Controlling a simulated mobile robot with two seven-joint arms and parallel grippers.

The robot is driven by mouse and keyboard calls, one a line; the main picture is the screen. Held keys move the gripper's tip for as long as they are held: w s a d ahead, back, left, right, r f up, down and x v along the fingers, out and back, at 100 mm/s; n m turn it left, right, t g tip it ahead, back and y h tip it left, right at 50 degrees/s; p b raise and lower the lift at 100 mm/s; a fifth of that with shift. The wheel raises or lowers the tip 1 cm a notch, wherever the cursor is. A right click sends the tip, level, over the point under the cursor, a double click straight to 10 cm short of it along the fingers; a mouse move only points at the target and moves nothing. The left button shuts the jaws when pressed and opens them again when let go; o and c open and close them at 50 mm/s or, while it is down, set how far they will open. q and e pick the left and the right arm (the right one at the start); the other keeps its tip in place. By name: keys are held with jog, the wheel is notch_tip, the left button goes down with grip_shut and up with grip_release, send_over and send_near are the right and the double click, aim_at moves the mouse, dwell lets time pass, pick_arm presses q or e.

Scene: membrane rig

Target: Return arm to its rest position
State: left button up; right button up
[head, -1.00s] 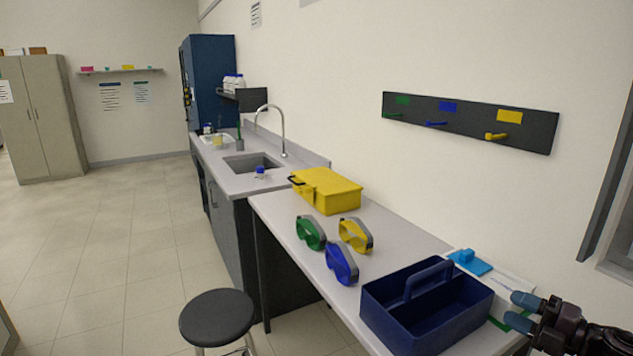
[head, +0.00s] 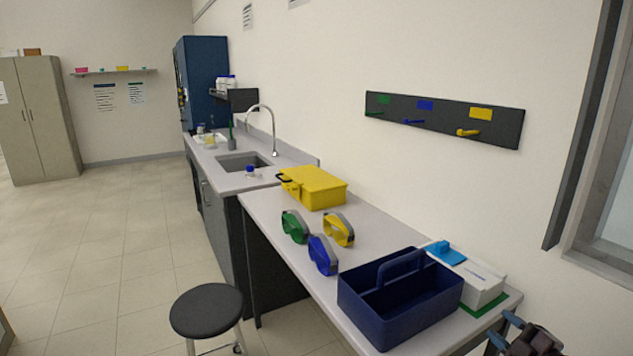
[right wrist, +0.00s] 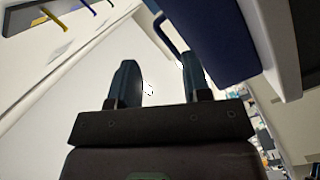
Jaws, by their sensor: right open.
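My right gripper (head: 506,330) is at the lower right corner of the head view, just off the table's front right end. Its two blue-grey fingers are apart and nothing is between them. In the right wrist view the fingers (right wrist: 155,82) are also spread and empty, with the pale wall beyond. The gripper is beside the white box (head: 482,283) and the dark blue caddy (head: 362,315), apart from both as far as I can tell. My left gripper does not show.
The table (head: 270,222) holds green goggles (head: 295,226), blue goggles (head: 322,255), yellow goggles (head: 339,230) and a yellow case (head: 312,187). A rack (head: 440,118) with coloured pegs hangs on the wall. A black stool (head: 206,310) stands in front. The floor at left is clear.

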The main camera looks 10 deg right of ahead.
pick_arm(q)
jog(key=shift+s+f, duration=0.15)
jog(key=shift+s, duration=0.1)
pick_arm(e)
jog(key=s+a+f+m+g+h, duration=0.1)
jog(key=s+a+f+m+g, duration=0.2)
jog(key=s+a+f+m, duration=0.3)
jog(key=s+a+f+m+g+h, duration=0.2)
jog(key=s+a+f+m, duration=0.5)
jog(key=s+a+f, duration=0.3)
jog(key=s+f, duration=0.2)
jog(key=s, duration=0.2)
jog(key=shift+s+a+f+g, duration=0.2)
jog(key=shift+s+f+g, duration=0.1)
jog(key=shift+f+g, duration=0.1)
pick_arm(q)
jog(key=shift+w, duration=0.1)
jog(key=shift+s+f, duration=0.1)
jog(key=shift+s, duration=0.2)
